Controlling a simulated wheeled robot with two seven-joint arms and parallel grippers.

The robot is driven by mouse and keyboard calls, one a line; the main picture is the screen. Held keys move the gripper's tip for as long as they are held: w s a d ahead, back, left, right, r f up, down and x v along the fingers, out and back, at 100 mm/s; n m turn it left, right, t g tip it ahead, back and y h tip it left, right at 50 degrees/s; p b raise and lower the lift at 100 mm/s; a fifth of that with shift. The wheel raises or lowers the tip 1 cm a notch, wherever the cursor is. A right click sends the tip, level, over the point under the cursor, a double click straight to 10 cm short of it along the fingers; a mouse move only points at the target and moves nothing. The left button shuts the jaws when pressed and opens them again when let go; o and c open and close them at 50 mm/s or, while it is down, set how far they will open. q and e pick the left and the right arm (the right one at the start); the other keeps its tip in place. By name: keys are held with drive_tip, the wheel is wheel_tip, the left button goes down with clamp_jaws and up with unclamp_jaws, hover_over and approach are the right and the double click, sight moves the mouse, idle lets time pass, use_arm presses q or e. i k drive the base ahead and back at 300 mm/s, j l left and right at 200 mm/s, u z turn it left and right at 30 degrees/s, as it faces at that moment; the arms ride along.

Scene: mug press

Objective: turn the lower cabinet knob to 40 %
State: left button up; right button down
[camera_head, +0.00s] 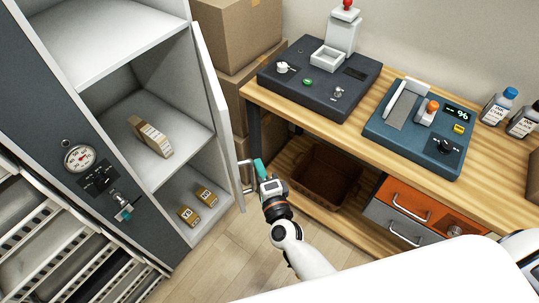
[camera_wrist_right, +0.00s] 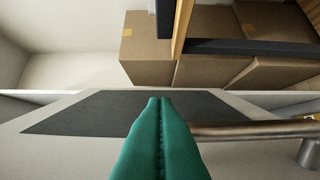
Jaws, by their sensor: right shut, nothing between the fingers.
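The cabinet's dark front panel carries a round dial gauge (camera_head: 80,157) and a small black plate (camera_head: 98,178) with small controls. A small metal fixture with a teal end (camera_head: 122,207) sits below them. It is too small to tell which of these parts is the lower knob or how it is set. My right gripper (camera_head: 260,168) is at the free edge of the open cabinet door, by the door's metal handle (camera_head: 246,176). In the right wrist view its green fingers (camera_wrist_right: 160,102) are together and empty, with the handle bar (camera_wrist_right: 245,130) close on their right. My left gripper is not in view.
The open door (camera_head: 212,85) stands between my right gripper and the cabinet shelves, which hold several small boxes. A wooden bench (camera_head: 375,133) with two devices is on the right, and a brown bin (camera_head: 325,177) sits below it. Stacked cartons (camera_head: 235,35) stand behind the door.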

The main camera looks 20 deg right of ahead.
sight(102, 181)
drive_tip(key=i+j, duration=0.1)
drive_tip(key=j, duration=0.95)
drive_tip(key=i+j, duration=0.15)
drive_tip(key=j, duration=0.35)
drive_tip(key=k+j, duration=0.1)
drive_tip(key=k, duration=0.25)
